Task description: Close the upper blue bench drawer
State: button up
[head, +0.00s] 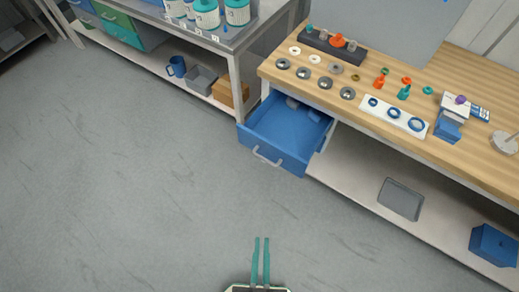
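The blue bench drawer (276,157) sticks out from under the left end of the wooden bench and stands open. Its light grey handle (266,157) is on the front panel, facing down-left toward me. Small grey items (303,107) lie inside at the back. No second drawer shows beneath it. My gripper (261,239) is at the bottom middle, with two teal fingers parallel and a narrow gap between them. It is open and empty, well apart from the drawer front.
The wooden bench top (462,75) holds metal discs, coloured rings and small fittings. A lower shelf (350,170) carries a grey tray (401,199) and a blue box (493,246). Another bench with bottles (207,14) stands upper left. The grey floor (130,180) before the drawer is clear.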

jog(key=w+a+f+m+t, duration=0.1)
jog(key=w+m, duration=0.1)
jog(key=w, duration=0.1)
jog(key=w+a+f+m+t, duration=0.1)
jog(key=w+m+t, duration=0.1)
jog(key=w, duration=0.2)
jog(key=w+a+f+m+t, duration=0.1)
jog(key=w+m, duration=0.2)
jog(key=shift+w+f+t, duration=0.15)
jog(key=shift+t, duration=0.15)
grip_shut()
jog(key=m+g+h, duration=0.5)
jog(key=m+h, duration=0.4)
jog(key=m, duration=0.8)
send_near(247, 140)
jog(key=x, duration=0.6)
jog(key=shift+w+d, duration=0.1)
jog(key=shift+w, duration=0.05)
